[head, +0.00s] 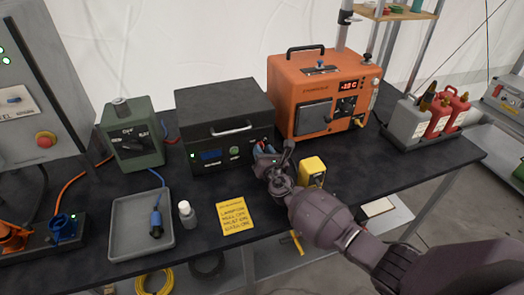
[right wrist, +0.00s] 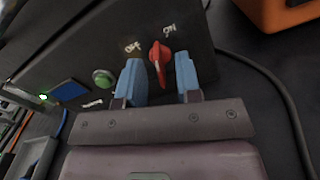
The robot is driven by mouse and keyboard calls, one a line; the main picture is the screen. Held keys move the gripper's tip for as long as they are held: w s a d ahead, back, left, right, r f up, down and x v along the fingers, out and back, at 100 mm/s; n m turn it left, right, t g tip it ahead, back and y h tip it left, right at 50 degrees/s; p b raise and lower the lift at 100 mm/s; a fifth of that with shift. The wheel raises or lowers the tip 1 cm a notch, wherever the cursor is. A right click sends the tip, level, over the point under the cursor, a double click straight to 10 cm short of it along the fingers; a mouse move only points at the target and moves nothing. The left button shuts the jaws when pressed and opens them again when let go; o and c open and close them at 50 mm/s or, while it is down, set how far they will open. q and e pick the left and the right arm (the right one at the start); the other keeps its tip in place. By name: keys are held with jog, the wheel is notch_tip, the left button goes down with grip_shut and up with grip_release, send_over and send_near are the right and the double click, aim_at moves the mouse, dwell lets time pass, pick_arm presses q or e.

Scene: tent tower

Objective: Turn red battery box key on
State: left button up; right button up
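The red key (right wrist: 160,55) sits on the front of the black battery box (head: 225,108), between the "OFF" and "ON" marks. In the right wrist view its handle points down between my fingers. My right gripper (right wrist: 160,82) is open, with one blue finger on each side of the key and gaps between. In the head view my right gripper (head: 268,157) is at the right end of the box's front, hiding the key there. The box's face (right wrist: 110,50) also shows a green button and a blue panel. My left gripper is not in view.
An orange unit (head: 318,95) reading "-23 C" stands right of the box, and a green box (head: 131,135) stands left. A yellow device (head: 312,172) is close to my right gripper.

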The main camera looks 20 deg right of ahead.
jog(key=shift+w, duration=0.65)
jog(key=shift+c, duration=0.2)
grip_shut()
jog(key=m+b, duration=0.2)
jog(key=m, duration=0.1)
jog(key=shift+f+b, duration=0.35)
jog(key=shift+r+m+b, duration=0.1)
jog(key=shift+m+b, duration=0.35)
jog(key=shift+m, duration=0.65)
jog(key=shift+r+m, duration=0.15)
jog(key=shift+m, duration=0.15)
